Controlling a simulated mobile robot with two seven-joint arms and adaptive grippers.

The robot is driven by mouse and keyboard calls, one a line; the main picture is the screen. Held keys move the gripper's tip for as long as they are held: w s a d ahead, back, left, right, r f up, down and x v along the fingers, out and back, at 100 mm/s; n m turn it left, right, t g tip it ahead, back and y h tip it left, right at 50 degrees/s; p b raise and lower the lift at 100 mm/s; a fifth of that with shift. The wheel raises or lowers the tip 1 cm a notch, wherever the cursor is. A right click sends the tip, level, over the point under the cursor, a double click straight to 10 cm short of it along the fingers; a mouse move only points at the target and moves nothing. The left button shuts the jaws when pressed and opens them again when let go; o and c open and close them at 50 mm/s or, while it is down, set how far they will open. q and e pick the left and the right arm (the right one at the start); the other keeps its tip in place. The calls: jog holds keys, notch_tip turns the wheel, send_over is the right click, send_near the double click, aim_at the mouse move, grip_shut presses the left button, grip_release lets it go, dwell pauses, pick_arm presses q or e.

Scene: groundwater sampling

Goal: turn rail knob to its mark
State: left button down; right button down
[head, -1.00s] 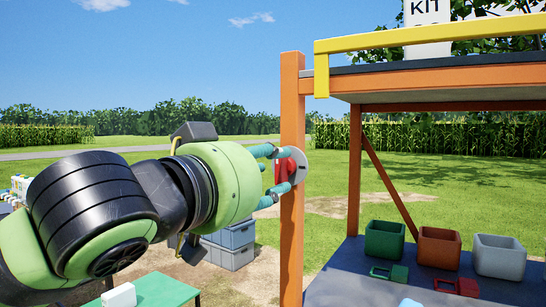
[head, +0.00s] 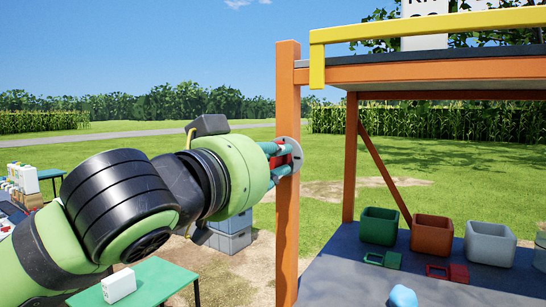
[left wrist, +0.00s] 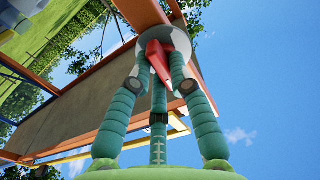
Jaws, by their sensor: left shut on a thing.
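The rail knob (head: 296,156) is red on a round grey plate (head: 290,150), fixed to the orange post of the stand. My left gripper (head: 280,160) reaches it from the left in the head view, its teal fingers closed around the knob and hiding part of it. In the left wrist view the red knob (left wrist: 156,58) sits between the fingers of my gripper (left wrist: 158,85), with the grey plate behind it. I cannot make out a mark on the plate. My right gripper is in neither view.
The orange post (head: 287,230) carries a shelf with a yellow rail (head: 430,30). Green, orange and grey bins (head: 491,243) stand on the lower deck (head: 345,270). A green table (head: 150,283) with a white box (head: 119,286) is at lower left. Blue-grey crates (head: 230,238) stand behind my arm.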

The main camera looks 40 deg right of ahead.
pick_arm(q)
jog(key=m+p, duration=0.1)
jog(key=m, duration=0.3)
jog(key=m+p, duration=0.2)
jog(key=m, duration=0.2)
jog(key=m+p, duration=0.1)
jog(key=m, duration=0.4)
jog(key=shift+w+a+p, duration=0.2)
jog(key=shift+w+p, duration=0.15)
jog(key=m, duration=0.3)
jog(key=shift+f+m, duration=0.1)
jog(key=shift+m, duration=0.3)
jog(key=c, duration=1.2)
grip_release()
jog(key=shift+c, duration=0.2)
jog(key=shift+w+f, duration=0.1)
jog(key=shift+w, duration=0.1)
jog(key=shift+a, duration=0.1)
